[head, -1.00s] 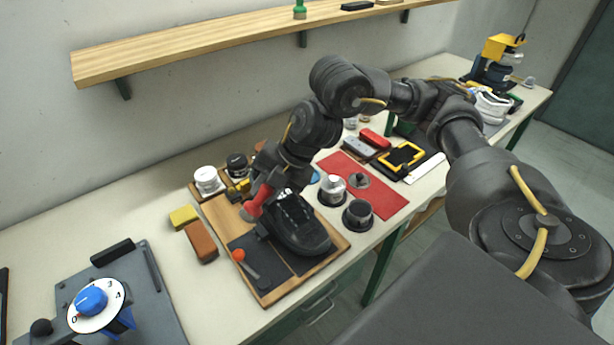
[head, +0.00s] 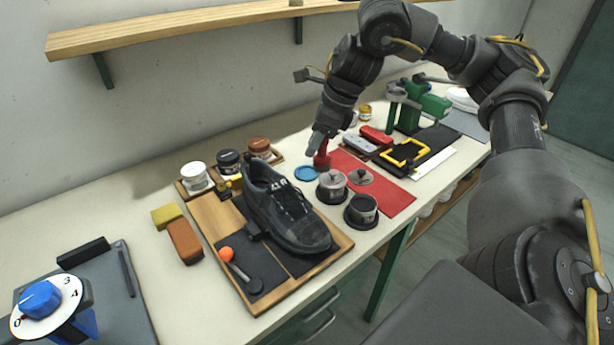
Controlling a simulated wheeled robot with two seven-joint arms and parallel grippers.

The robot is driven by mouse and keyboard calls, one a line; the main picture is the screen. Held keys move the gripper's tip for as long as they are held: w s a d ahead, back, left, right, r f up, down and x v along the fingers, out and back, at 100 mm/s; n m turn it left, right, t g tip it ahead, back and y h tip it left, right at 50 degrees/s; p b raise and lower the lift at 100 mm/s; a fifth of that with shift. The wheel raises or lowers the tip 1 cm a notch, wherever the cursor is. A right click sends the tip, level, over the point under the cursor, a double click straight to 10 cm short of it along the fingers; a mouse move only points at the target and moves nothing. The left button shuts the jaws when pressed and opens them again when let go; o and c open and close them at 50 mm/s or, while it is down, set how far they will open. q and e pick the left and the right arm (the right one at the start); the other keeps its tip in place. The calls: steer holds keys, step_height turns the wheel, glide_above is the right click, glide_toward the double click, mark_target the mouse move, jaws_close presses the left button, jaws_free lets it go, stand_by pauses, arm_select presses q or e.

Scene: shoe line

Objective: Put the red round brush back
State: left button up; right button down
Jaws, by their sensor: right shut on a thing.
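My right gripper (head: 319,144) is shut on the red round brush (head: 322,160). It holds the brush upright, at the left edge of the red mat (head: 394,200), behind the grey lidded tin. A blue round disc (head: 307,173) lies on the bench just left of the brush. I cannot tell whether the brush touches the bench. The gripper hides the top of the brush. My left gripper is not in view.
A black shoe (head: 290,222) stands on a wooden board (head: 208,212) left of the mat. A lidded tin (head: 331,186) and an open dark tin (head: 361,210) stand close in front of the brush. Several jars (head: 228,162) stand behind the shoe.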

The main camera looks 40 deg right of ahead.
steer(key=shift+n, duration=0.4)
steer(key=w+d+f, duration=0.2)
steer(key=w+f, duration=0.2)
steer(key=w+d+f, duration=0.2)
steer(key=w+f, duration=0.2)
steer(key=w+d+f, duration=0.2)
steer(key=w+f, duration=0.2)
steer(key=shift+w+f, duration=0.15)
steer(key=shift+w, duration=0.1)
steer(key=shift+f, duration=0.4)
